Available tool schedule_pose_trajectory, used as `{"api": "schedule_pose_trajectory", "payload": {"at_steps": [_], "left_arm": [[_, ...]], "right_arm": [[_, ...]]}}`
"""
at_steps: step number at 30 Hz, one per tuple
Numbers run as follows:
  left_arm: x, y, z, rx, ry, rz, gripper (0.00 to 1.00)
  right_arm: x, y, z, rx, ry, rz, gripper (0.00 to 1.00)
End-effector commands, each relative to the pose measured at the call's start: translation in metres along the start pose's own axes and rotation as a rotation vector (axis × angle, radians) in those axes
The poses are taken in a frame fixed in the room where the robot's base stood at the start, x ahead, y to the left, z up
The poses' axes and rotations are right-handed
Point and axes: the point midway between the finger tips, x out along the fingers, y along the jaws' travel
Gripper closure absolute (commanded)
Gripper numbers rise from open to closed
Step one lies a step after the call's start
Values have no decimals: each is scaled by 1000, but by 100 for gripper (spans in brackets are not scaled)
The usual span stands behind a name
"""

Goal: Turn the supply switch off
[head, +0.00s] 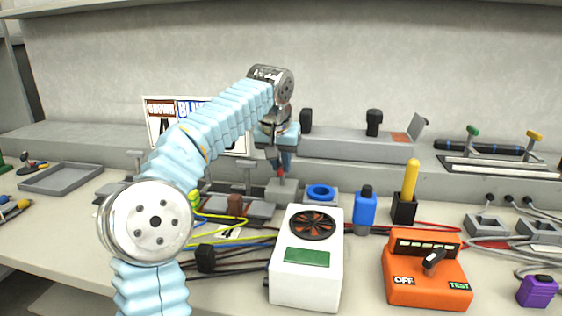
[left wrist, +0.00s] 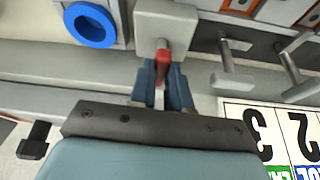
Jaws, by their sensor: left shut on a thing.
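The supply switch appears to be a small grey block (head: 281,191) with a metal lever that has a red tip. In the left wrist view the grey block (left wrist: 183,17) is at the top centre, with the red tip (left wrist: 162,62) of its lever below it. My left gripper (head: 282,160) comes down over the switch from above. Its blue fingers (left wrist: 163,84) are shut around the red tip, one on each side. The fingers partly hide the lever, so I cannot tell its exact tilt. My right gripper is not in view.
A blue ring (head: 320,192) on a grey holder is just right of the switch. A white fan box (head: 309,270), a blue bottle (head: 364,208) and an orange tester (head: 425,273) stand nearer the front. Grey levers (head: 246,178) and cables lie left. A grey ledge (head: 350,143) runs behind.

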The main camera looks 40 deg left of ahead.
Motion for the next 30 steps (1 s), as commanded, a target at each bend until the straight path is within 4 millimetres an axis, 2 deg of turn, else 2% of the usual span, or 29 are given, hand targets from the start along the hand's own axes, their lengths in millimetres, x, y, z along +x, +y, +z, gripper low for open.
{"api": "schedule_pose_trajectory", "payload": {"at_steps": [6,12,13,18,26,30], "left_arm": [[-1,2,0,-79,1,-34,100],[0,1,0,-82,1,-34,100],[0,1,0,-82,1,-34,82],[0,1,0,-82,1,-34,57],[-1,1,0,-81,1,-34,57],[-11,2,-1,-81,3,-33,57]], "right_arm": [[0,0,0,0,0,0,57],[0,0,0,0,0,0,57],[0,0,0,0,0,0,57],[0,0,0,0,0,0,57],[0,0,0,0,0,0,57],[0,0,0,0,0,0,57]]}}
